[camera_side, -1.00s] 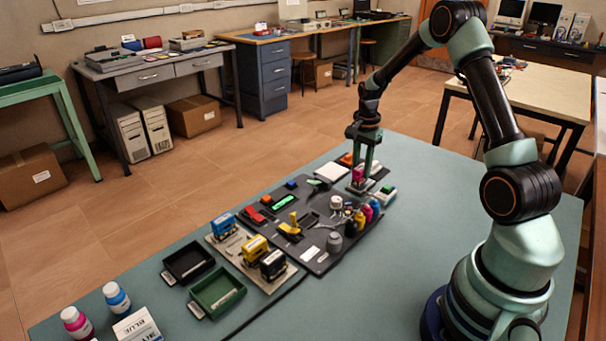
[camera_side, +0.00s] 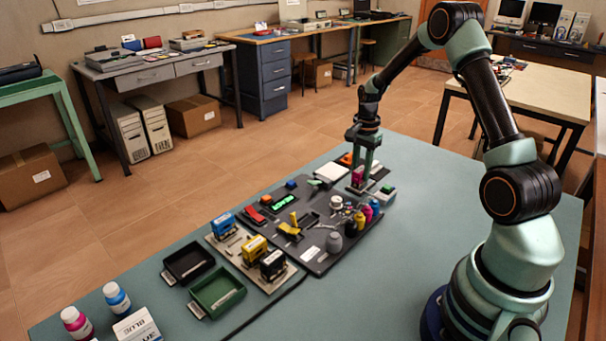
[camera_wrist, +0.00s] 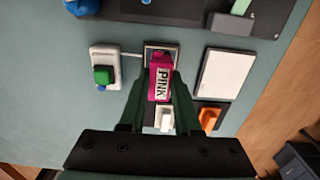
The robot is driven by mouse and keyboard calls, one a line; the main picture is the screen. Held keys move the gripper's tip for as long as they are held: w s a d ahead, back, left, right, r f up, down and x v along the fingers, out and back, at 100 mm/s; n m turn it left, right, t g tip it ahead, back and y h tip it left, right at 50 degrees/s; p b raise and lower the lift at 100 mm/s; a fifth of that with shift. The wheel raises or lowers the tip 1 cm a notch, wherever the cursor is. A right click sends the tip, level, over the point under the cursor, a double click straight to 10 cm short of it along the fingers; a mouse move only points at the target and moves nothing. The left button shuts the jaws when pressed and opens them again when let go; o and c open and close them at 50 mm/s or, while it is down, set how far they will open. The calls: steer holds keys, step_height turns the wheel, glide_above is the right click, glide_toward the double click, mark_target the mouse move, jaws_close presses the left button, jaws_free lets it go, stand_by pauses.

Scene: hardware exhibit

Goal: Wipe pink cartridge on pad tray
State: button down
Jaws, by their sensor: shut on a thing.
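The pink cartridge (camera_wrist: 160,78), labelled PINK, is between the fingers of my gripper (camera_wrist: 160,103) in the wrist view. My gripper (camera_side: 362,165) is shut on it, and the cartridge also shows as a small pink block in the side view (camera_side: 357,174). The cartridge is over a small dark-edged tray with a pale surface (camera_wrist: 176,55), which looks like the pad tray. The cartridge hides much of this tray. I cannot tell whether the cartridge touches the pad.
A white device with a green block (camera_wrist: 104,75) is left of the tray, and a white pad (camera_wrist: 224,75) is right. An orange piece (camera_wrist: 208,118) and a white piece (camera_wrist: 166,121) are nearer my wrist. Stampers (camera_side: 255,248) and ink bottles (camera_side: 368,212) stand nearer the side camera.

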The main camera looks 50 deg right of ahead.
steer(key=shift+d, duration=0.2)
steer(key=shift+d+f, duration=0.15)
steer(key=shift+d, duration=0.65)
steer(key=shift+s+a, duration=0.1)
steer(key=shift+a, duration=0.05)
steer(key=shift+a, duration=0.95)
steer(key=shift+d, duration=0.1)
steer(key=shift+d, duration=1)
steer(key=shift+a, duration=0.15)
